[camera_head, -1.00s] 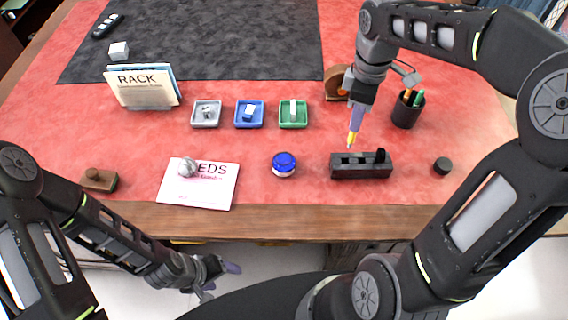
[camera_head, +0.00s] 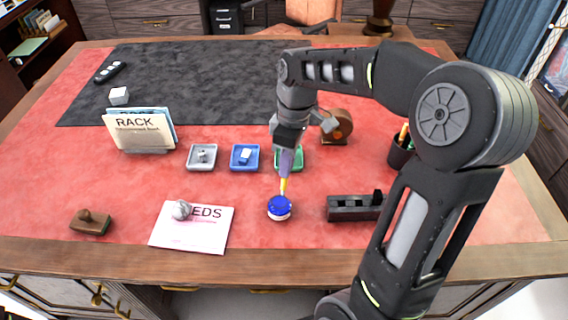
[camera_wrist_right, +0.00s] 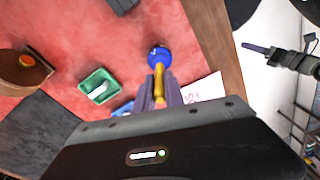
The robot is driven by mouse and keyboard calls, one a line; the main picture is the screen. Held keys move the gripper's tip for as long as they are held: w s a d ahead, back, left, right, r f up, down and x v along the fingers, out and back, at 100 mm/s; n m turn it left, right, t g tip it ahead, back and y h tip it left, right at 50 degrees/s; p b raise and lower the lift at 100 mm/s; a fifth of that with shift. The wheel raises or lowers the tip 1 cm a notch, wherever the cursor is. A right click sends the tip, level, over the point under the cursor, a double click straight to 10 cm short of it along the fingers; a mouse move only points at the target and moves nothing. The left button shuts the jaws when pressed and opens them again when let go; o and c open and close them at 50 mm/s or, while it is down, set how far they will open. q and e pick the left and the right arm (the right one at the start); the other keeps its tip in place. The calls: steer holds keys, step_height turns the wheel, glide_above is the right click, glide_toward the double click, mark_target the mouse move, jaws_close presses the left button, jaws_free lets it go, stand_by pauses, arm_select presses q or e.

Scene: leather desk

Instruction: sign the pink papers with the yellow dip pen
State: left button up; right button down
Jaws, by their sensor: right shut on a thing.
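My right gripper (camera_head: 285,178) is shut on the yellow dip pen (camera_head: 283,188) and holds it tip down. The pen tip is at the top of the blue inkwell (camera_head: 279,209); I cannot tell how deep it is. In the right wrist view the pen (camera_wrist_right: 160,82) lines up with the inkwell (camera_wrist_right: 158,56). The pale pink papers (camera_head: 190,236), marked "EDS", lie left of the inkwell with a silver round weight (camera_head: 182,210) on them. My left gripper (camera_wrist_right: 258,48) shows only in the right wrist view, away from the desk; its opening is unclear.
A dark pen rest (camera_head: 346,212) stands right of the inkwell. Grey (camera_head: 201,165), blue (camera_head: 237,165) and green trays sit behind. A wooden stamp (camera_head: 90,223) lies left of the papers, and a paper rack (camera_head: 145,137) stands behind them. Red desk between inkwell and papers is clear.

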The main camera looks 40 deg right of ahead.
mark_target(284, 183)
steer(key=shift+w+a, duration=0.3)
steer(key=shift+a, duration=0.05)
step_height(284, 183, down, 6)
steer(key=b, duration=0.4)
steer(key=shift+r, duration=0.2)
steer(key=shift+f+b, duration=0.2)
steer(key=shift+b, duration=0.2)
steer(key=shift+s+f+b, duration=0.1)
steer(key=shift+f+b, duration=0.25)
steer(key=shift+f, duration=0.25)
stand_by(1.9)
steer(key=shift+r, duration=0.1)
step_height(284, 183, up, 7)
steer(key=p, duration=0.5)
steer(key=shift+p, duration=0.35)
